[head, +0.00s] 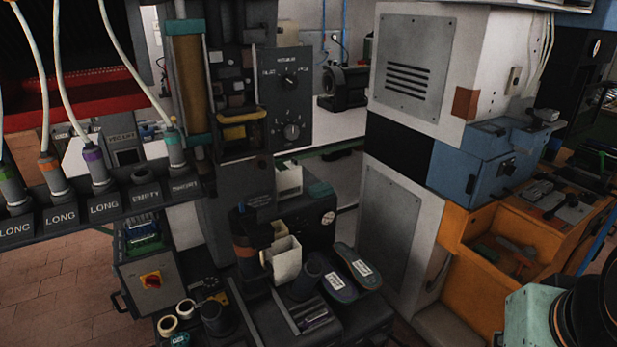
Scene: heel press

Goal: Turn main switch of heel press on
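The heel press appears to be the dark machine (250,180) in the middle of the head view. A rotary switch with a red knob on a yellow plate (152,279) sits on the front of a grey box (155,295) at the machine's lower left. It looks like the main switch; its on or off position is too small to read. A dark panel (290,60) with two black rotary knobs is higher on the machine. My gripper is not in view, so whether it is open or shut is hidden.
A dark rack (100,206) with labelled, cabled holders juts out at the left, above the switch box. Cups and rolls (195,315) stand right of the box. Two insoles (345,272) lie farther right. A grey cabinet (390,235) and orange bench (515,230) fill the right.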

